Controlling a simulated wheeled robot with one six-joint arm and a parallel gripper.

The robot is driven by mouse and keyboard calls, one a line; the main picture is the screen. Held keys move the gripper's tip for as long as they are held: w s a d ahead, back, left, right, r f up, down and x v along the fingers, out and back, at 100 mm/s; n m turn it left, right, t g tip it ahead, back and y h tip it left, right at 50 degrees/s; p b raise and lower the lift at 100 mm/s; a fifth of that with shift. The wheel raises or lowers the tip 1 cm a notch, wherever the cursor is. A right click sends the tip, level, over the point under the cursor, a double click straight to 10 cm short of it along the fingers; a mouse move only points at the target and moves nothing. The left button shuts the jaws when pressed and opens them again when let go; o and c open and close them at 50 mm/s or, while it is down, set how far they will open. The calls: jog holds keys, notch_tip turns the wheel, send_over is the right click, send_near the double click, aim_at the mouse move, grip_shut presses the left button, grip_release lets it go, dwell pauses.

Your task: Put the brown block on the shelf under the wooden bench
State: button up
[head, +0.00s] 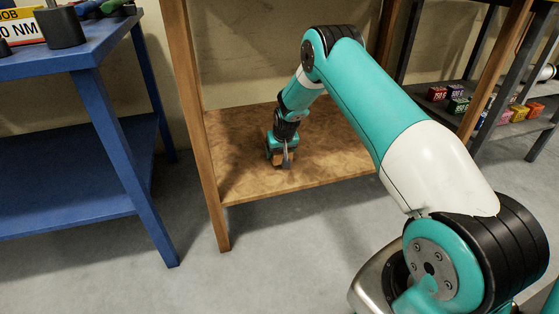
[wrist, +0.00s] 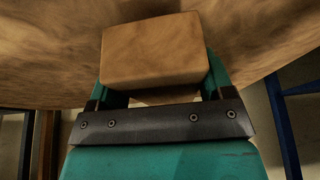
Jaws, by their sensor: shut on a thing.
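The wooden bench (head: 185,75) stands in the middle of the head view, with its brown lower shelf (head: 235,150) showing between the legs. My gripper (head: 280,156) is over this shelf, low and close to its surface. It is shut on the brown block (wrist: 153,50), which sits between the two fingers in the wrist view. In the head view the block (head: 276,158) is mostly hidden by the gripper. The shelf surface (wrist: 50,60) fills the top of the wrist view behind the block. I cannot tell whether the block touches the shelf.
A blue table (head: 65,190) with tools on top stands at the left. A dark rack (head: 515,128) with several small coloured boxes is at the right. A wall is behind the bench. The shelf around my gripper is clear, and its front leg (head: 215,215) is at the left.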

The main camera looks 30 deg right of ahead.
jog(key=shift+f+b, duration=0.35)
jog(key=shift+f, duration=0.95)
